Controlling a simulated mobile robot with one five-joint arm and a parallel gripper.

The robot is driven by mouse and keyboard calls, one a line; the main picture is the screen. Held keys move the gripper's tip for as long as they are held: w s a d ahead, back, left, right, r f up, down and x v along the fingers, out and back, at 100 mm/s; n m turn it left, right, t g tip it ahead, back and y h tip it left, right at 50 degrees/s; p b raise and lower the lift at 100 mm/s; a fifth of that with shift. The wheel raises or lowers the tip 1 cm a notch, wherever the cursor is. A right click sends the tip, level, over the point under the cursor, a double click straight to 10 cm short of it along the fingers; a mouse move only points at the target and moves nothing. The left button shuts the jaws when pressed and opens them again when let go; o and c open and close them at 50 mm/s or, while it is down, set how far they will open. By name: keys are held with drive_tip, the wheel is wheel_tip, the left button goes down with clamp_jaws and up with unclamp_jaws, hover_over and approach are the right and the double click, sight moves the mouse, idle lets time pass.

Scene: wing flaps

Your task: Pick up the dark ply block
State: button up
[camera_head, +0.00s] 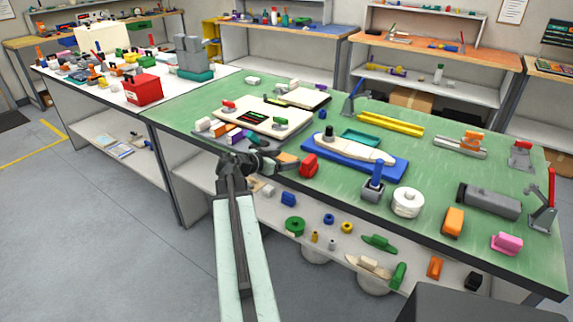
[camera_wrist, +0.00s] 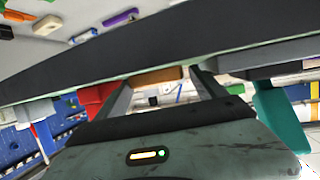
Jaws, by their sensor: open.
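A brown wood-coloured block (camera_head: 287,157), which looks like the dark ply block, lies near the front edge of the green table (camera_head: 420,170), left of a red block (camera_head: 309,165). My gripper (camera_head: 281,164) is at this front edge, close beside the brown block and partly in front of it. In the wrist view the jaws (camera_wrist: 162,82) are apart, with a brown block face (camera_wrist: 155,76) showing between and beyond them. I cannot tell whether they touch it.
A blue fixture (camera_head: 345,163) stands to the right on the table. A lower shelf (camera_head: 325,245) holds several loose parts. Grey floor (camera_head: 110,255) is clear at left.

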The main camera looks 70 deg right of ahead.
drive_tip(key=c, duration=1.2)
